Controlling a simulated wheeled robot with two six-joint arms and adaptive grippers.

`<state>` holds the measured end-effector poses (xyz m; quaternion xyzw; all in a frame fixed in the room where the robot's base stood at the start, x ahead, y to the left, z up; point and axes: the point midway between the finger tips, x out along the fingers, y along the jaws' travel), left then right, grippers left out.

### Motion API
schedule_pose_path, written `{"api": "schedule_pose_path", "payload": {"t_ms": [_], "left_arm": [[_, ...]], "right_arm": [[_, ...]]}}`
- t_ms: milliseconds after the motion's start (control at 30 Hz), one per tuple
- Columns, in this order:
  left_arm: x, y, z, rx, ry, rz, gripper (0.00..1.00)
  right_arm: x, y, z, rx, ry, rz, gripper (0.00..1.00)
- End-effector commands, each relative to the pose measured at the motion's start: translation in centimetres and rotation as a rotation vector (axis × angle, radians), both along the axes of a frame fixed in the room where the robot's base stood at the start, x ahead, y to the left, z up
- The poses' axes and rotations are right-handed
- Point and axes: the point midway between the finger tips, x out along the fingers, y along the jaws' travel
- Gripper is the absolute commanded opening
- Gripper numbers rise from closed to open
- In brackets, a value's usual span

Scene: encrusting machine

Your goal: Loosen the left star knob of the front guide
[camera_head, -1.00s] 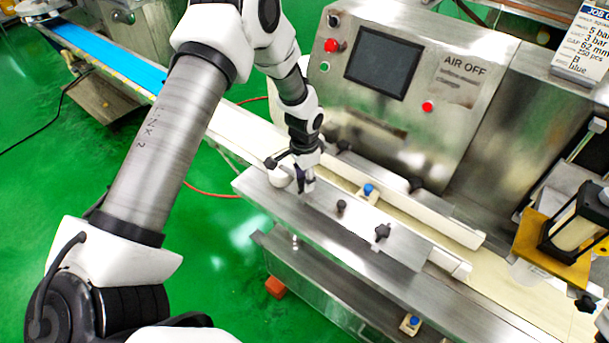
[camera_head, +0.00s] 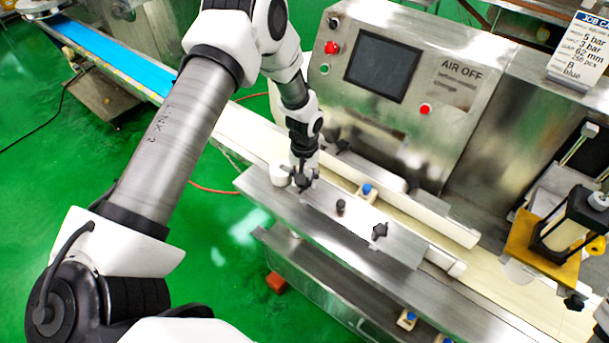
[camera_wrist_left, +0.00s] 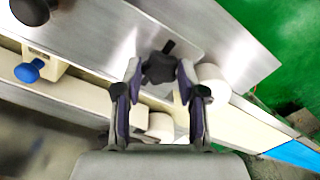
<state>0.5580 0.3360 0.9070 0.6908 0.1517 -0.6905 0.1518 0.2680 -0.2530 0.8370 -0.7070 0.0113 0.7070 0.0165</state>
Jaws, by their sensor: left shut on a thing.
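The left star knob (camera_wrist_left: 158,66) is black and sits on the metal front guide (camera_head: 400,248). In the left wrist view it lies between the two fingertips of my left gripper (camera_wrist_left: 158,73), which is shut on it. In the head view, my left gripper (camera_head: 304,184) reaches down onto the left end of the guide and mostly covers this knob. A second black star knob (camera_head: 379,230) stands further right on the guide. My right gripper is not in view.
A short black post (camera_head: 341,206) stands between the knobs. A blue knob (camera_head: 367,189) is behind the guide, near a pale rail (camera_head: 440,226). A white roller (camera_head: 280,174) is close left of the gripper. The control panel (camera_head: 400,80) rises behind.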

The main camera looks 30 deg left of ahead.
Motion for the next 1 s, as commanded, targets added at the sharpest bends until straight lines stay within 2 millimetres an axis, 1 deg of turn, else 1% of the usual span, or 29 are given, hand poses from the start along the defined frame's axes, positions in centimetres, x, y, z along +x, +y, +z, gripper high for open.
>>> {"api": "schedule_pose_path", "payload": {"t_ms": [33, 300, 800, 833, 867, 900, 1000], "left_arm": [[-0.47, -0.06, -0.24, -0.001, 0.013, 0.025, 0.05], [-0.43, -0.07, -0.3, 0.0, 0.012, 0.12, 0.05], [-0.4, -0.06, -0.32, 0.0, 0.011, 0.139, 0.05], [-0.4, -0.06, -0.32, 0.0, 0.011, 0.139, 0.5], [-0.38, -0.06, -0.3, 0.0, 0.01, 0.139, 0.61], [-0.34, -0.06, -0.27, 0.0, 0.009, 0.139, 0.65], [-0.23, -0.04, -0.2, 0.0, 0.007, 0.139, 0.65]], "right_arm": [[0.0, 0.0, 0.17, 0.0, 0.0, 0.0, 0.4], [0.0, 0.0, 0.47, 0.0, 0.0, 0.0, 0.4], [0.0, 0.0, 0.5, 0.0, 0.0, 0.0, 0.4], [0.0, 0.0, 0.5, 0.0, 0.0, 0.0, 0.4], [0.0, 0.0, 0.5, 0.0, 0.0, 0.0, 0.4], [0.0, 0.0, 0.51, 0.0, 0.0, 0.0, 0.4], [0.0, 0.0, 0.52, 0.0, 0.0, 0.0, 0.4]]}}
